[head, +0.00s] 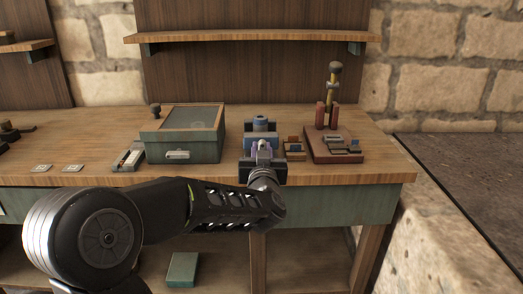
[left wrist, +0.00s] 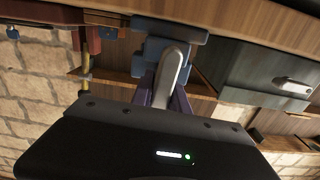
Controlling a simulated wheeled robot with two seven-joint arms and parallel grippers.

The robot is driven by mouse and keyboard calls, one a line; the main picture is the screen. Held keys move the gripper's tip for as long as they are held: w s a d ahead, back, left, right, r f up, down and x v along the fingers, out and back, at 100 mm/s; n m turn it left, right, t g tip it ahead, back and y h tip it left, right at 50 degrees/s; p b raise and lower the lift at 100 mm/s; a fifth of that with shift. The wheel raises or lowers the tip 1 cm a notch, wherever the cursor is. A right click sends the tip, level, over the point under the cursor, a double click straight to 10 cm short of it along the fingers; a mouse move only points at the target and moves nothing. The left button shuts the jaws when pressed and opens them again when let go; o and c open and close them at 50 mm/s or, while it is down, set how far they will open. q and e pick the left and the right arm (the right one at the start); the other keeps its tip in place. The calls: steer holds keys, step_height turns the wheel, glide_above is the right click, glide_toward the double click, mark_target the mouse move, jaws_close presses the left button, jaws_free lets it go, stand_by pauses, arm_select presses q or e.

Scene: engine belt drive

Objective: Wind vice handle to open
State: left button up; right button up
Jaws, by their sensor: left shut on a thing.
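The blue vice (head: 261,125) stands near the front edge of the workbench, just beyond my left gripper. It also shows at the top of the left wrist view (left wrist: 150,48). The grey vice handle (left wrist: 173,66) reaches from the vice down between the purple fingers of my left gripper (left wrist: 168,95). In the head view my left gripper (head: 262,147) is right in front of the vice and hides its lower front. The gripper is shut on the handle. How far the vice jaws are apart cannot be told. My right gripper is not in view.
A green box (head: 172,153) stands left of the vice, with a small grey tool (head: 127,158) beside it. A dark red base (head: 322,156) with an upright brass-coloured post (head: 333,95) stands close on the right. A shelf (head: 250,36) runs above. The bench's right end is clear.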

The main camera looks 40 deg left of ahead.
arm_select(q)
jaws_close()
steer(key=shift+n, duration=0.4)
steer(key=o, duration=0.7)
jaws_free()
steer(key=v, duration=0.8)
